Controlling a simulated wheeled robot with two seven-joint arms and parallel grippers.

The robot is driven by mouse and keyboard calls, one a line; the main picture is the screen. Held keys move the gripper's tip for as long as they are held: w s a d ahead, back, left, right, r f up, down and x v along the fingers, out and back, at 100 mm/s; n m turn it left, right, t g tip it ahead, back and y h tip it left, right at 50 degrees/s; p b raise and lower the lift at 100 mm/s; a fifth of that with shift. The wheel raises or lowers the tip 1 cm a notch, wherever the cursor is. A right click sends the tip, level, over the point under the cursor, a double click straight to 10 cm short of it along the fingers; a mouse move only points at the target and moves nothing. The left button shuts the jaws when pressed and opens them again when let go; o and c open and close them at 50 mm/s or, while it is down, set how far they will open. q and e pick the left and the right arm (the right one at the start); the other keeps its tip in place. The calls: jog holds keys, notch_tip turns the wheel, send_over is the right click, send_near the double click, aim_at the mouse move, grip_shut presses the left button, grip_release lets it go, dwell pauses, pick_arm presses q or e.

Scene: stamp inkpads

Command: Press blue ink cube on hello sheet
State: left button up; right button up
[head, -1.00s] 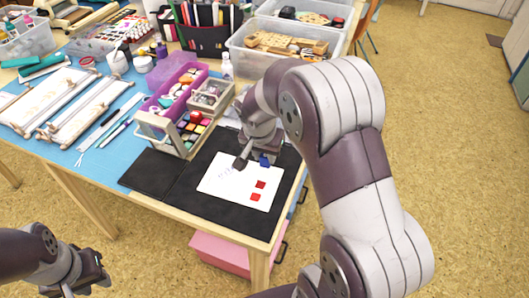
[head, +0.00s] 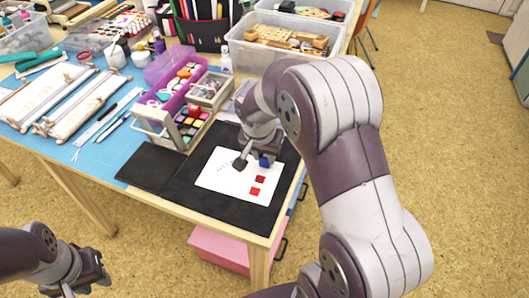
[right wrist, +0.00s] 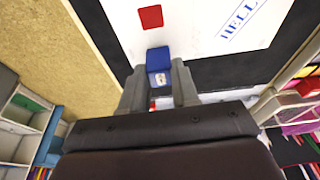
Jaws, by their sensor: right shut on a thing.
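The white hello sheet (head: 226,184) lies on the black mat at the table's front corner. It carries two red squares, and blue letters reading "HELL" show in the right wrist view (right wrist: 238,19). My right gripper (right wrist: 159,84) is shut on the blue ink cube (right wrist: 159,62), which sticks out between its fingers. In the head view the cube (head: 264,162) is at the sheet's right part, just above the upper red square. Whether it touches the sheet cannot be told. My left gripper (head: 86,281) is low at the left, off the table, open and seemingly empty.
A purple box (head: 182,78) and clear bins (head: 237,60) are behind. Another black pad (head: 152,168) lies left of the mat.

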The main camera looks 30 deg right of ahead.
jog(key=shift+s+f+b, duration=0.1)
jog(key=shift+f+b, duration=0.3)
jog(key=shift+f, duration=0.2)
dwell(1.1)
jog(key=shift+r, duration=0.15)
jog(key=shift+r+p, duration=0.5)
notch_tip(320, 180, up, 6)
jog(key=p, duration=0.4)
jog(key=shift+f+p, duration=0.15)
jog(key=shift+p, duration=0.15)
jog(key=shift+f, duration=0.1)
